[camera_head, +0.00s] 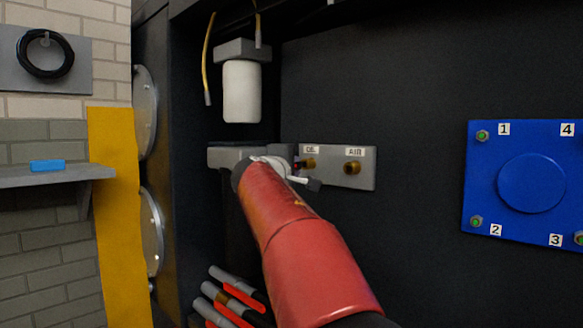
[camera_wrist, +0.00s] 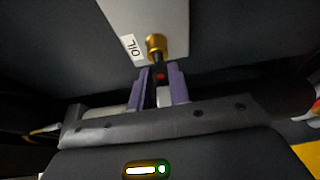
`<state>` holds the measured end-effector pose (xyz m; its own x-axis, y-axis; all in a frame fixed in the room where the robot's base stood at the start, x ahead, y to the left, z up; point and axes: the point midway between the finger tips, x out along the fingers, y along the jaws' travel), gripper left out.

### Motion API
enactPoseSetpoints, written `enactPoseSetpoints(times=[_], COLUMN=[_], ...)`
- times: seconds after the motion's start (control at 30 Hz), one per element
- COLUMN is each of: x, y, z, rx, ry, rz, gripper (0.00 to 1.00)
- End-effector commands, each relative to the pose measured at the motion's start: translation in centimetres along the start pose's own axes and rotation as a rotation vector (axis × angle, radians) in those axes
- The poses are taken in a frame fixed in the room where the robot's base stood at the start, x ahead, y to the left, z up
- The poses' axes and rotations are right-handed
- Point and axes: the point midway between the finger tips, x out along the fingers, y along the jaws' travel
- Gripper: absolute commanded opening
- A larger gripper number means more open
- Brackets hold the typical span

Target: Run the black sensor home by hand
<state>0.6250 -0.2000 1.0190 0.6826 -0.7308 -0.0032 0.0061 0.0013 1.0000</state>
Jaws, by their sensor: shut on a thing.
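The black sensor (camera_wrist: 159,73) has a red dot on its side and stands between the purple fingers of my gripper (camera_wrist: 159,80) in the wrist view. My gripper is shut on it. The sensor's far end meets the brass OIL port (camera_wrist: 156,43); how deep it sits cannot be told. In the head view my gripper (camera_head: 302,172) is at the OIL port (camera_head: 309,162), largely hidden behind my red arm, and only a small dark part of the sensor shows at the port.
The brass AIR port (camera_head: 352,168) is on the same grey plate (camera_head: 366,182), just right of OIL. A white canister (camera_head: 242,92) hangs above, beside a loose yellow cable (camera_head: 207,60). Grey and red tools (camera_head: 228,300) stand below left. A blue plate (camera_head: 499,185) is at right.

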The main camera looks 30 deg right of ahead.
Motion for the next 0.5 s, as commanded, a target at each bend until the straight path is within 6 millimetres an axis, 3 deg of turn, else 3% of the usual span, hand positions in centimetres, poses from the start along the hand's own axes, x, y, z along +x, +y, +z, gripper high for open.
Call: enactPoseSetpoints(times=[0.5], x=[1.06], y=[0.09], z=[0.51], rx=[0.000], ry=[-0.001], rz=[0.002], gripper=[0.00])
